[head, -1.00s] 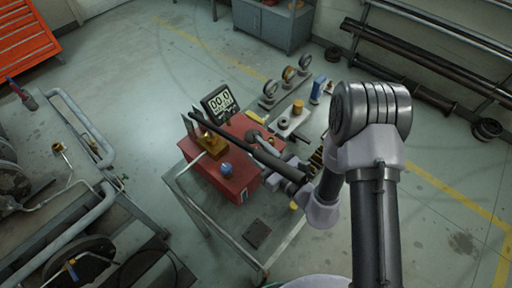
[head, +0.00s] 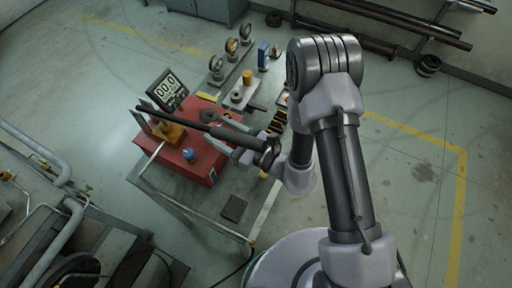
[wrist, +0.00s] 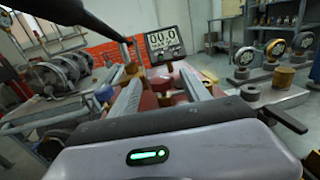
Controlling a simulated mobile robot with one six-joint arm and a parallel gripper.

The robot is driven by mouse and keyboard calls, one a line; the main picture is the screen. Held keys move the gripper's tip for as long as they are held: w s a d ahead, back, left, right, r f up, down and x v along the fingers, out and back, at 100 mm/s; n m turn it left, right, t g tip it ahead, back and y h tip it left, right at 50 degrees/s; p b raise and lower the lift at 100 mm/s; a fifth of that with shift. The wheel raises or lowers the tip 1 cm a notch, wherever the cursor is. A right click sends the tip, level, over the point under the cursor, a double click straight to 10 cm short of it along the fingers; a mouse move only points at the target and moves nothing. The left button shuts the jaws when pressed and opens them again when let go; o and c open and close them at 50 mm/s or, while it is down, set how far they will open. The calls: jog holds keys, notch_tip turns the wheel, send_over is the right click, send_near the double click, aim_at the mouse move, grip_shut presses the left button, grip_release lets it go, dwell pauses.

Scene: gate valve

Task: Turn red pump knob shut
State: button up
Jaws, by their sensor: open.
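The red pump (head: 205,165) is a red box on a grey cart, with a brass block (head: 168,131) on top at its left. A blue knob (head: 188,154) sits on its near side; it also shows left of my fingers in the wrist view (wrist: 104,92). I see no clearly red knob. A long black bar (head: 225,133) crosses above the pump and partly hides its top. My gripper (wrist: 160,78) is open, its two fingers pointing over the pump towards the display. Nothing shows held between them. In the head view, the bar and my arm partly hide the gripper.
A digital display (head: 166,89) reading about 00.0 stands behind the pump. Several round gauges (head: 232,46) and fittings stand at the back right. A dark square pad (head: 233,208) lies on the near part of the cart. Pipes (head: 60,240) run at the left. Open floor lies right.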

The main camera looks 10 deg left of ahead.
jog(key=p+v, duration=0.1)
jog(key=v, duration=1.3)
jog(key=shift+s+d, duration=0.2)
jog(key=shift+d, duration=0.1)
